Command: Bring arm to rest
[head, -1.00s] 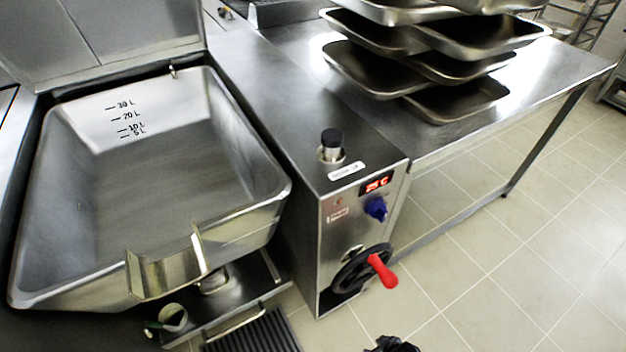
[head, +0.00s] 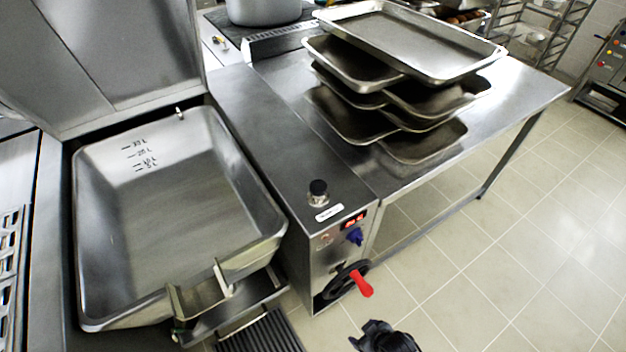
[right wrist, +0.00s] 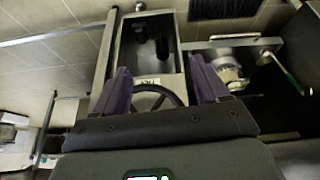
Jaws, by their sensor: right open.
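My right gripper (head: 385,338) shows as a dark shape at the bottom edge of the head view, over the tiled floor, apart from the cooker. In the right wrist view its two purple fingers (right wrist: 160,68) stand apart with nothing held between them. Beyond the fingers, the wrist view shows the cooker's control box and its black handwheel (right wrist: 158,96). My left gripper is not in view.
The tilting pan (head: 180,215) is open and looks empty. The control box carries a handwheel with a red handle (head: 361,284). Several trays (head: 410,40) are stacked on a steel table (head: 530,88). A floor grate (head: 262,333) lies in front. The tiled floor at right is clear.

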